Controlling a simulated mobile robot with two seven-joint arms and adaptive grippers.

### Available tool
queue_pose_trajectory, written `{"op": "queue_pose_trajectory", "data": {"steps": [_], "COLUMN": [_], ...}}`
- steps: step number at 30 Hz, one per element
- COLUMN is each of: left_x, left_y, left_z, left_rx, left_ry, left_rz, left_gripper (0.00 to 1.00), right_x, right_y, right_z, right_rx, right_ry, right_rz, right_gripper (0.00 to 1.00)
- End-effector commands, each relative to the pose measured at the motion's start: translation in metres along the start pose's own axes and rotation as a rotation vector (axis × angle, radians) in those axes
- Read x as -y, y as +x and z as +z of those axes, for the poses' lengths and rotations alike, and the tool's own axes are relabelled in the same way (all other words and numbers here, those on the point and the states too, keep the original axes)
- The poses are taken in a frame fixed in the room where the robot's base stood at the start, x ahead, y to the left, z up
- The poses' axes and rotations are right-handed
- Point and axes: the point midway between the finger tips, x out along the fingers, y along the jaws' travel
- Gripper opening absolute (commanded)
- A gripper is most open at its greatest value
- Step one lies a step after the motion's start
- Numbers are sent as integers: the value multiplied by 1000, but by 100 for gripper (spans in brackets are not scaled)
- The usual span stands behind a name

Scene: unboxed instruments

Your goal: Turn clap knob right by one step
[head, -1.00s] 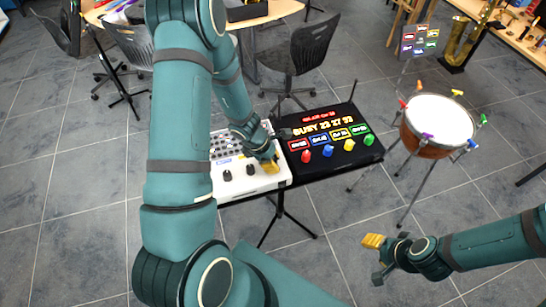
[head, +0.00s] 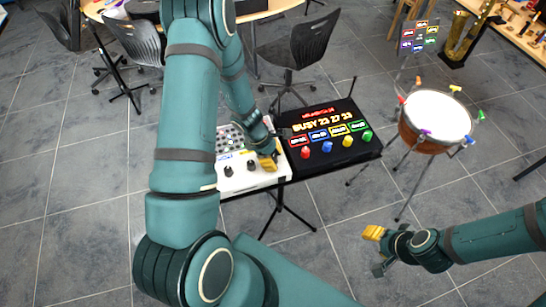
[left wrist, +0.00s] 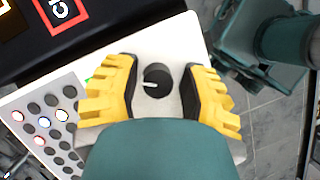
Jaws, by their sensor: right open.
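The white control box (head: 247,181) has several black knobs and a grid of small buttons. My left gripper (head: 269,162) is at its right part, pointing down. In the left wrist view a round black knob (left wrist: 157,82) with a white pointer mark aimed left lies between the yellow fingers of my left gripper (left wrist: 157,90). The fingers are open, with a gap on both sides of the knob. Its label is not readable. Two more black knobs, one left (head: 228,171) and one nearer (head: 251,165), show in the head view. My right gripper (head: 376,250) is open and empty above the floor.
A black panel (head: 330,164) with lit displays and red, blue, yellow and green knobs adjoins the white box on the right. A drum (head: 437,118) on a stand is further right. A black chair (head: 298,50) is behind. Floor in front is clear.

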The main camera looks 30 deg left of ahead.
Motion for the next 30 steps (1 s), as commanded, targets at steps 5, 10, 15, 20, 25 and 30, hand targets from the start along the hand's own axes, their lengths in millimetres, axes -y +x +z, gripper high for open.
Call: {"op": "queue_pose_trajectory", "data": {"steps": [5,10,15,20,25,30], "left_x": [-1,-1,-2,-3,-2,-2], "left_y": [0,-2,-16,-46,-81,-107], "left_z": [0,0,0,1,1,1], "left_rx": [0,-1,-2,-1,-1,1], "left_ry": [0,0,3,4,4,2], "left_rz": [2,4,7,8,8,6], "left_gripper": [58,58,58,58,58,58], "right_x": [0,0,0,0,0,0], "right_y": [0,0,0,0,0,0], "right_z": [0,0,0,0,0,0], "right_rx": [0,-1,-1,-1,0,0], "right_ry": [0,0,0,0,0,0], "right_rz": [0,0,0,0,0,0], "right_gripper": [47,47,47,47,47,47]}}
